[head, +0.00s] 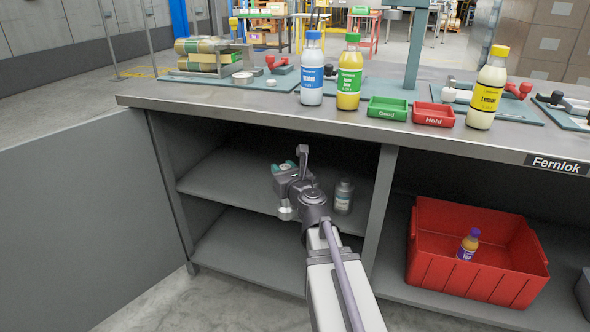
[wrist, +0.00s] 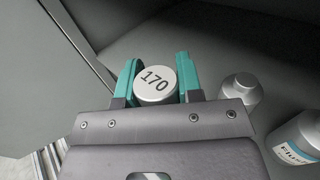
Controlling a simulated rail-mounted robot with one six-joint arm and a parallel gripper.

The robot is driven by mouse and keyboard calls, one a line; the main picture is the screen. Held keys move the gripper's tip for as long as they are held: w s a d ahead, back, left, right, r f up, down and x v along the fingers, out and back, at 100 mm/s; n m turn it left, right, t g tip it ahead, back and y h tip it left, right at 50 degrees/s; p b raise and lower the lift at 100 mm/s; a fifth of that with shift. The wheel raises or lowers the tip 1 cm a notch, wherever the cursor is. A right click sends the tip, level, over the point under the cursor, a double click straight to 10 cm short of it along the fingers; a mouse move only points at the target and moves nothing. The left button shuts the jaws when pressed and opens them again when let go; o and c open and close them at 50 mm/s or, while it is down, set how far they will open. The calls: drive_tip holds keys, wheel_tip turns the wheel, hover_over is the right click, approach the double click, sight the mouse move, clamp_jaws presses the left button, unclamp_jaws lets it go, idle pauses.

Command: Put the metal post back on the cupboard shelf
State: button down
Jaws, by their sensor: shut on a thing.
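The metal post (wrist: 155,86) shows in the wrist view as a round silver top marked 170. My gripper (wrist: 157,72) is shut on it, with one teal finger on each side. In the head view my gripper (head: 284,170) is inside the left cupboard bay, over the upper shelf (head: 228,172). The post's lower part is hidden in the wrist view, so I cannot tell whether it touches the shelf.
A white-labelled bottle (head: 343,196) stands on the shelf right of my gripper. A smaller silver object (wrist: 240,88) is nearer the gripper. The cupboard door (head: 85,215) is open at left. A red crate (head: 440,272) sits in the right bay. The shelf's left part looks clear.

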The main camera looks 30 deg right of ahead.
drive_tip(key=w+f+b, duration=0.2)
drive_tip(key=w, duration=0.7)
drive_tip(key=w+d+f+b, duration=0.1)
drive_tip(key=w+b, duration=0.1)
drive_tip(key=w, duration=0.7)
drive_tip(key=shift+d+f, duration=0.3)
drive_tip(key=shift+f, duration=0.1)
drive_tip(key=c, duration=0.8)
unclamp_jaws()
